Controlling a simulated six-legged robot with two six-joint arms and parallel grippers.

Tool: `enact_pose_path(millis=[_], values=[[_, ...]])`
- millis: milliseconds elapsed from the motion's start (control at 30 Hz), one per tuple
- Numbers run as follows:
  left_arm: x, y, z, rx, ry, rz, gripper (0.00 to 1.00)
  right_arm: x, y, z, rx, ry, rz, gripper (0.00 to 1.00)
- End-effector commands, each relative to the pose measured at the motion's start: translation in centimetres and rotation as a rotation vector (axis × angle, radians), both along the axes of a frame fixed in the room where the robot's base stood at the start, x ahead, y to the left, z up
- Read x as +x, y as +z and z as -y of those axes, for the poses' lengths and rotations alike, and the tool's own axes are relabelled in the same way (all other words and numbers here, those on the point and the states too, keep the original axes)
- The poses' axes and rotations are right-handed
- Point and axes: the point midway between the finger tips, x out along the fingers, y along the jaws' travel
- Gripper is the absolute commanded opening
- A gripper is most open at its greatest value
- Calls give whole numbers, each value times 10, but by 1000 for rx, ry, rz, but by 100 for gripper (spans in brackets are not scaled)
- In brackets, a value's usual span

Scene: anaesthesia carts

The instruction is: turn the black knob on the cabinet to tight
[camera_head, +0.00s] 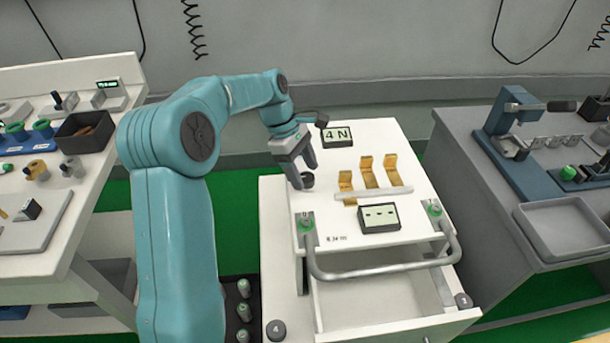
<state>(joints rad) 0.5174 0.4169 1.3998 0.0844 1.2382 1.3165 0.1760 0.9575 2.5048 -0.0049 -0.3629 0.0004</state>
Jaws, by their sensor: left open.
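The white cabinet (345,240) stands in the middle with its front drawer pulled open. A black knob (308,180) sits on its top near the left edge, partly hidden by my left gripper. My left gripper (301,178) comes in from the left and points down at this knob, with its jaws open. One finger is left of the knob and the other is behind it; I cannot tell whether they touch it. A small display (337,137) behind the gripper reads "4 N". Another display (379,217) at the front shows dashes. My right gripper is not in view.
Gold brackets (369,172) and a light bar stand right of the knob. Green knobs (307,223) sit by the ends of a grey handle (385,269). Two dark knobs (276,330) are lower down at the front. Loaded benches stand left and right (470,170).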

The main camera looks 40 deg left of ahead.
Motion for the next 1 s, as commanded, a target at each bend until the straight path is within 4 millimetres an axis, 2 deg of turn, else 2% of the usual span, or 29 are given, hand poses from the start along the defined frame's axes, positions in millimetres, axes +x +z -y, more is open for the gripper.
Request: enact_pose_path(millis=[100,400,567,600,833,1000], values=[[2,-8,3,0,0,1,67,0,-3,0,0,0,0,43],[3,-10,4,0,0,1,67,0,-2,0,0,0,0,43],[3,-10,4,0,0,0,15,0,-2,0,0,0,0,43],[3,-10,4,0,0,0,11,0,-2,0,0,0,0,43],[3,-8,4,-1,-14,-2,11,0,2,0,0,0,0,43],[3,-6,4,-1,-72,-2,11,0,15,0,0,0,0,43]])
